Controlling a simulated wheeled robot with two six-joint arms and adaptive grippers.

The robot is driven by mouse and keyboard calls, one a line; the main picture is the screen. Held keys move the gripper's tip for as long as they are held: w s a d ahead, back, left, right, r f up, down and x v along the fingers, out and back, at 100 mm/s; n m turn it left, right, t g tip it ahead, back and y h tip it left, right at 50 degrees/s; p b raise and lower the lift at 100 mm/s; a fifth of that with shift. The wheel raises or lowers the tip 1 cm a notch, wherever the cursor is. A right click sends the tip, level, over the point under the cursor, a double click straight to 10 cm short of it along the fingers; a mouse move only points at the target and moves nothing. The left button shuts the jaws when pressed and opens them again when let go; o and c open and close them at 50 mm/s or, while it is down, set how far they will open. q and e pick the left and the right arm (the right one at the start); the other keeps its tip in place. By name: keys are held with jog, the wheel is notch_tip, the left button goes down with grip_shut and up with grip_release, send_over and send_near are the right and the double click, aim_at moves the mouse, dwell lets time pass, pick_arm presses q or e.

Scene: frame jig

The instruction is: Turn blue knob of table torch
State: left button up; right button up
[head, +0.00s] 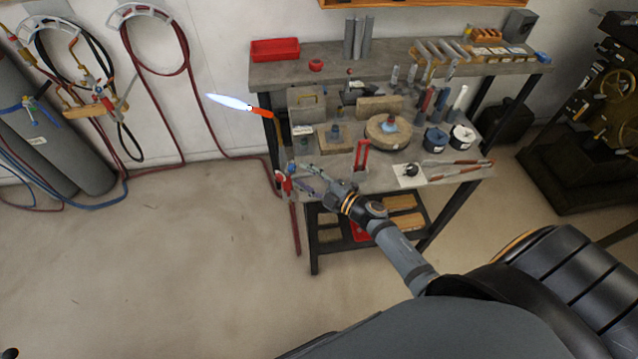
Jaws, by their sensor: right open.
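The table torch stands at the left front corner of the workbench (385,183). Its orange-red nozzle (262,112) points up and left with a bright blue-white flame (230,102). The torch's red valve part (284,184) sits low at the bench corner, with a small blue knob (291,165) just above it. My right gripper (309,177) reaches in from the right and is open. Its fingertips are close to the right of the knob; I cannot tell whether they touch it. My left gripper is not in view.
A red clamp-like stand (361,157) is just right of my right gripper. A round stone disc (388,130), blocks and dark blue containers crowd the bench. Gas cylinders (45,140) and red hoses are at the left. The floor (150,250) left of the bench is clear.

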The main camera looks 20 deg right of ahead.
jog(key=v, duration=0.8)
jog(key=shift+s, duration=0.15)
dwell(1.0)
